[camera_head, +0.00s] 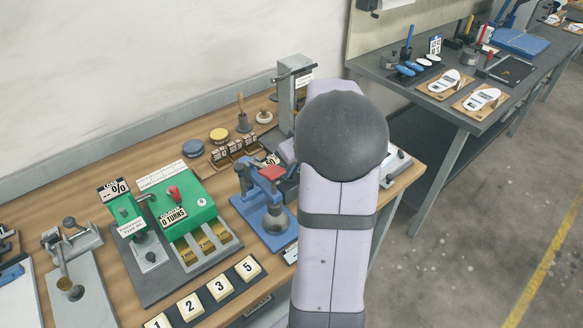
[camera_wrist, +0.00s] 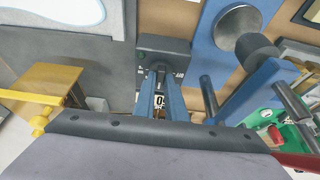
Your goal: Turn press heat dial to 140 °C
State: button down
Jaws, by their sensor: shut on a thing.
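A dark grey control box (camera_wrist: 180,47) stands at the top middle of the wrist view, with partly covered white lettering on its front. My gripper (camera_wrist: 160,72) reaches it with two blue fingers close together. The fingers are shut on the small dark heat dial (camera_wrist: 159,65) at the box. A small white label with a black mark shows between the fingers; I cannot read a temperature. In the head view my own arm hides the gripper, the dial and most of the box.
In the wrist view, a blue base plate (camera_wrist: 206,48) with a blue press lies right of the box, close to my fingers. In the head view, number tiles (camera_head: 220,287) line the bench front.

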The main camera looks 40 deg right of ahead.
jog(key=shift+r, duration=0.1)
jog(key=c, duration=1.8)
grip_release()
jog(key=b+v, duration=0.1)
jog(key=v, duration=0.6)
jog(key=shift+s+r, duration=0.1)
jog(key=shift+s, duration=0.05)
